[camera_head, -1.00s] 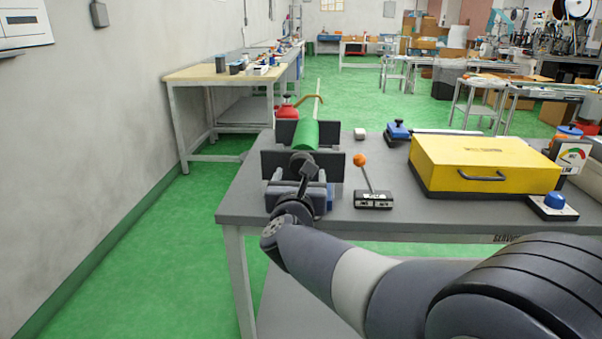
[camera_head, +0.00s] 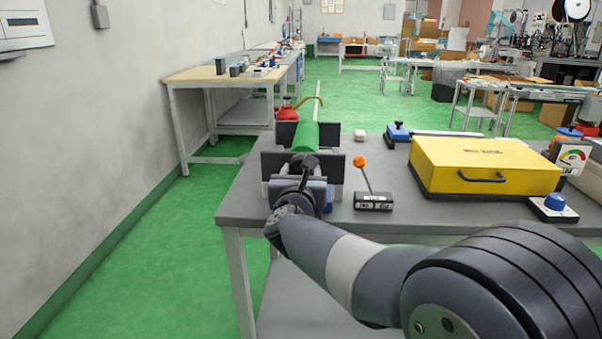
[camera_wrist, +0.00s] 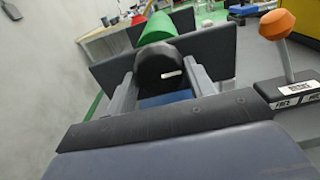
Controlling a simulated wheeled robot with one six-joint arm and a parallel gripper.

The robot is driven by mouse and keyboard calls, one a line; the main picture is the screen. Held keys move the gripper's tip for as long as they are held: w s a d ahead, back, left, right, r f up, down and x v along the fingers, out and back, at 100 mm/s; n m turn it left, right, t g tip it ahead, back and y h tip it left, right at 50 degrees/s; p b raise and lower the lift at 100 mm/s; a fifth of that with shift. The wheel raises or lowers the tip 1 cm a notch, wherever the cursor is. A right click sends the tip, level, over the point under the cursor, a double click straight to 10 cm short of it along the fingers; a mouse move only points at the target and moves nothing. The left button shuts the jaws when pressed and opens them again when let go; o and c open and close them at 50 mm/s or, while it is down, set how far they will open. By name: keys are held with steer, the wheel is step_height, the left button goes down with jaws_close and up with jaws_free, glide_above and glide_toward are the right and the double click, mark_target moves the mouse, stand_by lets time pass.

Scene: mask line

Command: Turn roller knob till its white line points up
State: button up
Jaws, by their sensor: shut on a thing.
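The roller knob (camera_wrist: 158,66) is a dark round knob on the near end of the green roller (camera_wrist: 157,30). Its short white line (camera_wrist: 172,74) lies nearly level in the tilted wrist view, right of the knob's centre. My gripper (camera_wrist: 161,82) is shut on the knob, with one grey finger on each side of it. In the head view my gripper (camera_head: 300,168) is at the near dark plate of the roller stand (camera_head: 329,167), and the green roller (camera_head: 305,136) runs away behind it. The white line cannot be made out there.
A small box with an orange-tipped lever (camera_head: 366,178) stands close to the right of my gripper. A red can (camera_head: 287,112) is behind the stand.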

steer(key=shift+c, duration=0.9)
steer(key=n, duration=0.3)
steer(key=shift+n, duration=0.4)
steer(key=n, duration=0.4)
steer(key=shift+d+n+p, duration=0.1)
steer(key=shift+n+p, duration=0.2)
steer(key=shift+p, duration=0.05)
steer(key=n+p, duration=0.2)
steer(key=n, duration=0.3)
steer(key=shift+r, duration=0.15)
steer(key=shift+n+p, duration=0.75)
steer(key=shift+n, duration=1.35)
